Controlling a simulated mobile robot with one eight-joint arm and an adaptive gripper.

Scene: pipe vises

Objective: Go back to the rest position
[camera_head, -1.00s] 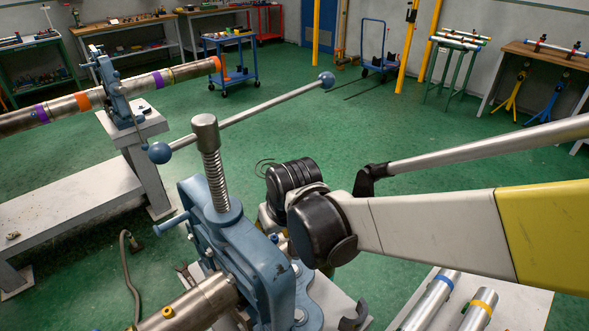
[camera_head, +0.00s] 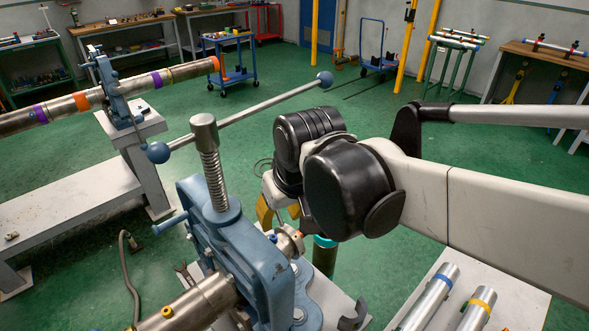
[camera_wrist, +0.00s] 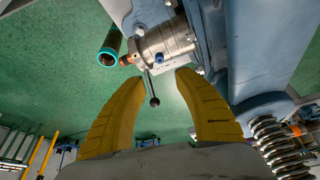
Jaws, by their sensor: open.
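My gripper (camera_head: 279,214) is behind the blue vise in the head view, below my black wrist joints, and its yellow fingers are partly hidden. A teal-rimmed pipe end (camera_wrist: 108,58) is left of the fitting.
The vise's tall screw (camera_head: 213,170) and long ball-ended bar (camera_head: 250,115) rise close to my arm. A white bench (camera_head: 515,305) with loose pipes is at lower right. A second vise (camera_head: 115,95) holds a banded pipe at left.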

